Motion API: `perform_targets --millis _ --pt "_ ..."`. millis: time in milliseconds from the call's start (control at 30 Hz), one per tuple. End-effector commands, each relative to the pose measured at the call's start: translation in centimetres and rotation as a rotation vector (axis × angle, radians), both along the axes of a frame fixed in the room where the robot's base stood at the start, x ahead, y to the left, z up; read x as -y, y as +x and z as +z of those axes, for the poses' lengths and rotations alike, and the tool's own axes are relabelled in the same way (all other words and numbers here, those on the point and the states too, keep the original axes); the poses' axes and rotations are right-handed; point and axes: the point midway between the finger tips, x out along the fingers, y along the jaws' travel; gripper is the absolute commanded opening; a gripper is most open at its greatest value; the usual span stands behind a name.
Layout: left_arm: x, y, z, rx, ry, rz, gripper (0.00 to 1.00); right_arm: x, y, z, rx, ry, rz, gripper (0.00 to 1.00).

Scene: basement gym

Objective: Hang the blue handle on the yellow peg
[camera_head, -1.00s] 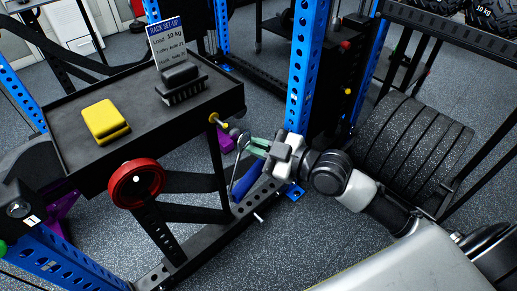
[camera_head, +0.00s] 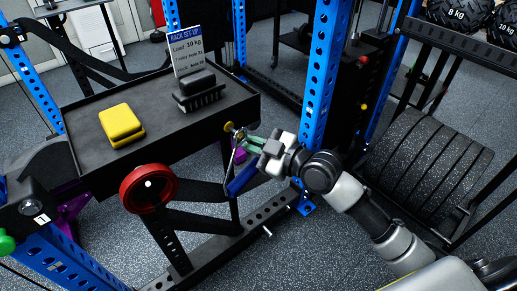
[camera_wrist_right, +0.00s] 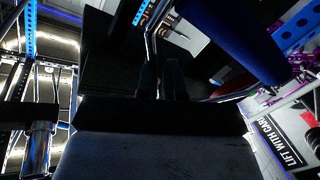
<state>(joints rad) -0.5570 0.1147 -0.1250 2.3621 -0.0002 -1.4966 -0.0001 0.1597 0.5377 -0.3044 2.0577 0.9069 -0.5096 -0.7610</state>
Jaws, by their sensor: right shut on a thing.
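The blue handle (camera_head: 242,181) has a blue grip hanging below a bent metal wire frame. My right gripper (camera_head: 252,145), with green fingers, is shut on the upper part of the frame. The yellow peg (camera_head: 229,127) sticks out of the right side of the black tray bench. The top of the frame is right beside the peg's end; I cannot tell whether it is around the peg or only next to it. In the right wrist view, the blue grip (camera_wrist_right: 241,36) shows at the upper right, while the peg cannot be made out. My left gripper is out of view.
The bench tray (camera_head: 90,172) holds a yellow block (camera_head: 121,123), a black brush-like block (camera_head: 199,91) and a sign (camera_head: 187,50). A red ring (camera_head: 147,187) is below its front. A blue post (camera_head: 321,80) stands close behind my right gripper. Weight plates (camera_head: 430,150) are at right.

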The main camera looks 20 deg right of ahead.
Motion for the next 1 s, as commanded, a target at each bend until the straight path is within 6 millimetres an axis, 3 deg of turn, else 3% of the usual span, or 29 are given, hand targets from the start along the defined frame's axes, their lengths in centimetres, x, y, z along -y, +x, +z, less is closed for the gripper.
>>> perform_targets --millis 533,1000 --pt "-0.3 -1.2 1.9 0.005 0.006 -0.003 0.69 -1.0 2.9 -0.6 0.003 0.002 -0.001 0.00" --pt "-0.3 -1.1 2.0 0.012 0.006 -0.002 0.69 -1.2 3.4 -0.9 0.002 0.002 -0.001 0.00"
